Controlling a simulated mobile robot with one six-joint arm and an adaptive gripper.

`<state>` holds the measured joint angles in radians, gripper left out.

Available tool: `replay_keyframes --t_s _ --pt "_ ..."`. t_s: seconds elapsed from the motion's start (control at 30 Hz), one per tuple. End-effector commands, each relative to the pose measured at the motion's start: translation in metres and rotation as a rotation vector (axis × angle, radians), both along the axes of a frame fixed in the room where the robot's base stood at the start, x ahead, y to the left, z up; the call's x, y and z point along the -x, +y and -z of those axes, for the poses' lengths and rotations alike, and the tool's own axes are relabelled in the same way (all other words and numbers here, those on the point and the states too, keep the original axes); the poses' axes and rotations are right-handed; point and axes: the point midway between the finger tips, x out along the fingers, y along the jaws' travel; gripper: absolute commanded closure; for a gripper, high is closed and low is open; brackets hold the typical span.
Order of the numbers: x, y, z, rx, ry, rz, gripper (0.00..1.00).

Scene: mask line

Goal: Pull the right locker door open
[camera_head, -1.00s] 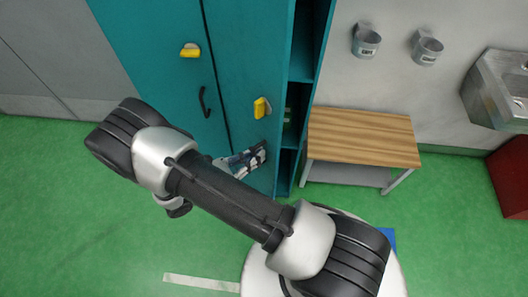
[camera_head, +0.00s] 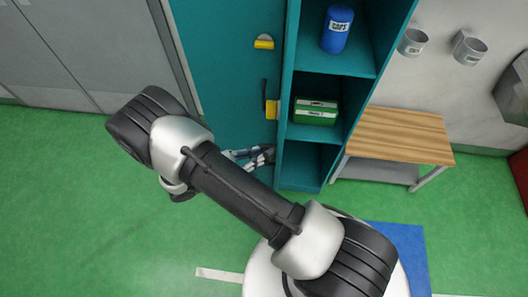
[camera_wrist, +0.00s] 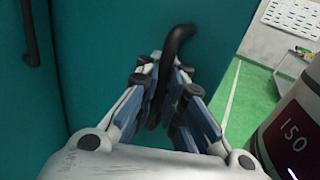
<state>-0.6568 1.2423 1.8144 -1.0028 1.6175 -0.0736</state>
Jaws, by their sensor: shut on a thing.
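The teal right locker door (camera_head: 284,130) stands swung out, seen almost edge-on in the head view, with a yellow latch (camera_head: 272,109) on it. It fills the middle of the wrist view (camera_wrist: 100,50). The open compartment beside it shows shelves (camera_head: 335,65). My gripper (camera_head: 250,157) is low at the door, partly behind my arm. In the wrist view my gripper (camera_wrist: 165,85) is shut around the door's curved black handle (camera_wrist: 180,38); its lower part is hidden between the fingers. The teal left door (camera_head: 225,60) looks shut, with its own black handle (camera_head: 264,90).
A blue bottle (camera_head: 336,30) and a green box (camera_head: 315,111) stand on the shelves. A wooden-topped bench (camera_head: 400,133) is right of the locker. Cups (camera_head: 412,42) hang on the wall. Green floor (camera_head: 70,200) is clear at left.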

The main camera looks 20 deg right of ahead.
Motion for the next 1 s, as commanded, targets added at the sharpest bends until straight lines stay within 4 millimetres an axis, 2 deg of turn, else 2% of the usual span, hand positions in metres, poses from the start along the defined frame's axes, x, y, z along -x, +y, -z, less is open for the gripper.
replay_keyframes --t_s 0.5,0.53,0.83,1.0 --pt "0.0024 0.0003 0.0015 -0.001 0.006 0.005 1.0" --pt "0.0024 0.0003 0.0015 -0.001 0.006 0.005 0.93" --pt "0.0014 0.0001 0.0009 -0.001 0.003 0.004 0.73" --pt "0.0008 0.0 0.0006 -0.001 0.002 0.004 0.72"
